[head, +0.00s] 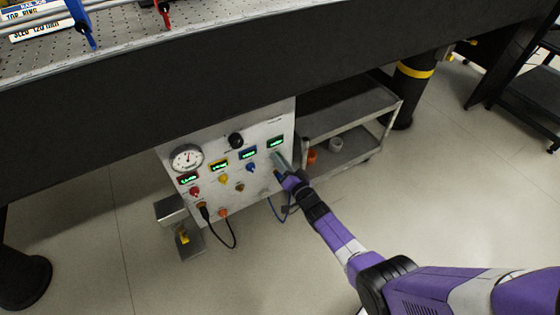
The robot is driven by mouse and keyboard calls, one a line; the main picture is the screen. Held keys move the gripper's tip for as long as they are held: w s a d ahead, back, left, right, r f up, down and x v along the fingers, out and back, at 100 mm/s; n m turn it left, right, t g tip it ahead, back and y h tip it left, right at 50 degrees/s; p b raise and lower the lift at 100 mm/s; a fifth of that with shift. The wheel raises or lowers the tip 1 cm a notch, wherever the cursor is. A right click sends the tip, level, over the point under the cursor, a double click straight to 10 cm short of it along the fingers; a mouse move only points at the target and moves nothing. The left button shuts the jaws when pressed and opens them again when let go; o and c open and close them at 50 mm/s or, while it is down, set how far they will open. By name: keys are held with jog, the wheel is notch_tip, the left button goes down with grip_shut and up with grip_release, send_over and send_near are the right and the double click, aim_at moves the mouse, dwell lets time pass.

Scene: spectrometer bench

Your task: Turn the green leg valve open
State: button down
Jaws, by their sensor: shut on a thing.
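The control panel (179,184) is a pale upright plate under the bench, with a row of small displays and coloured valve knobs below them. The red knob (195,192), yellow knob (223,179) and blue knob (250,167) show. My gripper (279,157) is at the right end of this row, just below the rightmost display (276,142), which has a green readout. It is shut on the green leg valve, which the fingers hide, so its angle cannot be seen.
A round gauge (187,158) and a black knob (236,141) are on the panel. Cables hang below it. A grey cart (350,106) stands close on the right. The dark bench edge (250,62) overhangs above. The floor in front is mostly clear.

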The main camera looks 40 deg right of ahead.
jog(key=c, duration=1.1)
grip_release()
jog(key=p+v, duration=0.3)
jog(key=v, duration=0.4)
jog(key=shift+s+a, duration=0.1)
jog(key=shift+s, duration=0.3)
